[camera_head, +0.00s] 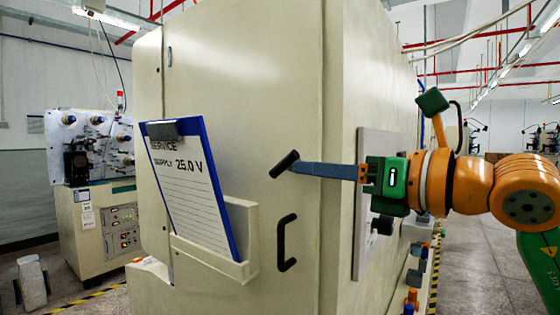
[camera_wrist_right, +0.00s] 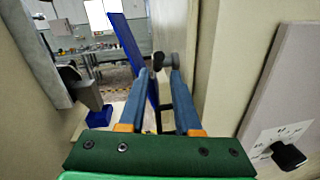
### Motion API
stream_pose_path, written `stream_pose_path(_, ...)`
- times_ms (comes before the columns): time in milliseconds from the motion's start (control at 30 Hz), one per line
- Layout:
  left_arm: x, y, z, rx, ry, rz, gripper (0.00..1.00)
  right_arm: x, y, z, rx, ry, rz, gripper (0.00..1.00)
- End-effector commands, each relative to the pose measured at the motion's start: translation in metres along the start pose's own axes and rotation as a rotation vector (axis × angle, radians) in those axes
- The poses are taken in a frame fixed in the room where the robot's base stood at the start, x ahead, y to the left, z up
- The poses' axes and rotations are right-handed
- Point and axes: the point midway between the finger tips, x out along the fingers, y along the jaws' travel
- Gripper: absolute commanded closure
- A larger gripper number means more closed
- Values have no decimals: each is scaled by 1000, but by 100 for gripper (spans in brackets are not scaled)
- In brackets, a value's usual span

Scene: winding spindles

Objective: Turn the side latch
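The side latch is a short black bar (camera_head: 284,164) on the narrow face of the beige cabinet (camera_head: 240,60), tilted with its upper end to the right. My right gripper (camera_head: 296,168) reaches in from the right past the cabinet's corner, its blue fingertips at the latch. In the right wrist view the fingers (camera_wrist_right: 165,75) stand a gap apart, and the dark latch (camera_wrist_right: 158,61) shows at their tips. I cannot tell whether they are closed on it or just around it. My left gripper is not in view.
A black pull handle (camera_head: 287,242) sits below the latch. A clipboard (camera_head: 190,190) stands in a beige holder (camera_head: 215,260) on the cabinet's left. A grey panel (camera_head: 375,210) is on the right face, close to my right gripper. Another machine (camera_head: 95,200) stands behind left.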

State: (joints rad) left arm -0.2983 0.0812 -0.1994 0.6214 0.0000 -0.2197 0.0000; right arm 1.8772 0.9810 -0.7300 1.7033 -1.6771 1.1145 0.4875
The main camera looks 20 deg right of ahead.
Motion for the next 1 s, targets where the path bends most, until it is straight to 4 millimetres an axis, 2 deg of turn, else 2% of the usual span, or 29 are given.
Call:
stream_pose_path(33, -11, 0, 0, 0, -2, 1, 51, 11, 2, 5, 1, 6, 3, 68)
stream_pose_path(233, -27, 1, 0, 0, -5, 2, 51, 45, 2, 4, 2, 4, 6, 68)
stream_pose_path(533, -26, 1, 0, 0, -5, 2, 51, 51, 2, 0, 0, 1, 7, 68)
stream_pose_path(633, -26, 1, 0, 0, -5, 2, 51, 51, 2, 0, 0, 1, 7, 95)
stream_pose_path(667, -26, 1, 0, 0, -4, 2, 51, 51, 2, 0, 0, 1, 7, 100)
stream_pose_path(867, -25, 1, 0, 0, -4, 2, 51, 51, 2, 0, 0, -1, 8, 100)
stream_pose_path(1000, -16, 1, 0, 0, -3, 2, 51, 51, 2, -4, 3, -20, 12, 100)
